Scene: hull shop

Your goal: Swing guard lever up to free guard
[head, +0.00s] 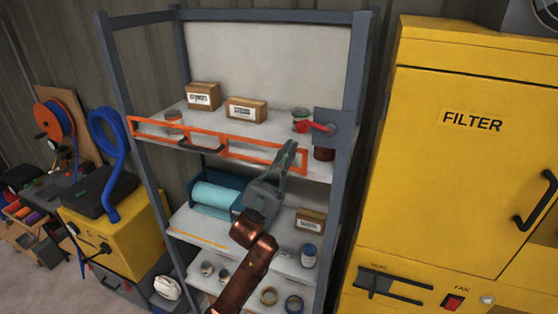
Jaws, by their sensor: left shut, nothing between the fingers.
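The orange guard (225,143) is a flat rail frame that runs across the front of the shelf rack's upper shelf. The red guard lever (319,126) sits on a grey plate (334,134) at the rack's right post. It lies roughly level and points left from its pivot. My left gripper (289,150) is shut and empty. Its fingertips are in front of the guard's right end, below and left of the lever, and appear apart from the lever. The gripper hides a little of the guard. My right gripper is out of view.
Two cardboard boxes (247,109) and some cans stand on the upper shelf. Below are a teal roll (216,195), a small box (310,219) and tape rolls (293,304). A yellow filter cabinet (465,170) stands close on the right, a yellow machine (128,240) on the left.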

